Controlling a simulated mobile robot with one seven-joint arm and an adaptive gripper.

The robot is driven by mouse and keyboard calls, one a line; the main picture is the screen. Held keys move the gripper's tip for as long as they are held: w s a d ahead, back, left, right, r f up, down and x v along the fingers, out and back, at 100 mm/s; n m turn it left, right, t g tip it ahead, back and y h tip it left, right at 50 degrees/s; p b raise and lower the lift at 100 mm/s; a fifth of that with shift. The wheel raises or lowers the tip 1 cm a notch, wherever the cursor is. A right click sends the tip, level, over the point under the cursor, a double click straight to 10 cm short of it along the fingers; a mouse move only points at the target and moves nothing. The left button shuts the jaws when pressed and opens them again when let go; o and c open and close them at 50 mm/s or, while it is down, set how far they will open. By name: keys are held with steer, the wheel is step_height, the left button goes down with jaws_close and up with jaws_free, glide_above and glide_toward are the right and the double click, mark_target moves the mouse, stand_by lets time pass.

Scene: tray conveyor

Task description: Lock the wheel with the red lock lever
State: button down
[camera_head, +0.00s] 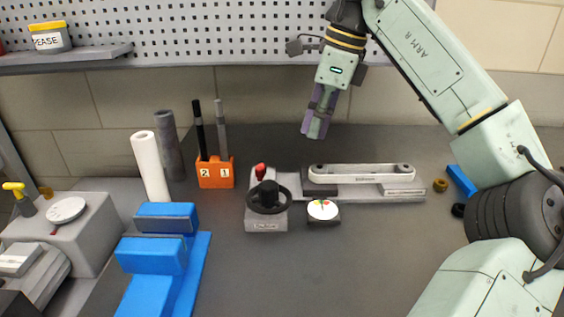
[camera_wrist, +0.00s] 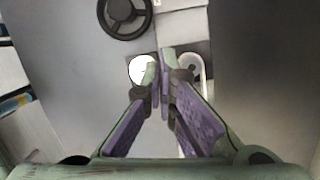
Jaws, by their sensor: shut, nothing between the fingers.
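The black handwheel (camera_head: 268,198) sits on a grey block in the middle of the bench. The red lock lever (camera_head: 260,170) stands behind the wheel, on the far side of the same unit. In the wrist view the wheel (camera_wrist: 125,14) shows at the top edge, and the lever is not in sight there. My gripper (camera_head: 312,133) is shut and empty. It hangs above the bench, up and to the right of the wheel and lever, touching nothing. Its fingers (camera_wrist: 160,55) meet in the wrist view.
A round white dial (camera_head: 322,209) lies right of the wheel. A grey slide with a long light bar (camera_head: 362,173) runs to the right. The front middle of the bench is clear.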

mark_target(261, 170)
steer(key=x, duration=0.9)
steer(key=shift+f, duration=0.3)
steer(key=shift+w+a+f+p, duration=0.15)
steer(key=shift+a+p, duration=0.3)
steer(key=shift+a, duration=0.6)
steer(key=shift+w+a+f+p, duration=0.1)
steer(key=shift+w+a+p, duration=0.25)
steer(key=shift+a, duration=0.7)
steer(key=shift+s, duration=0.1)
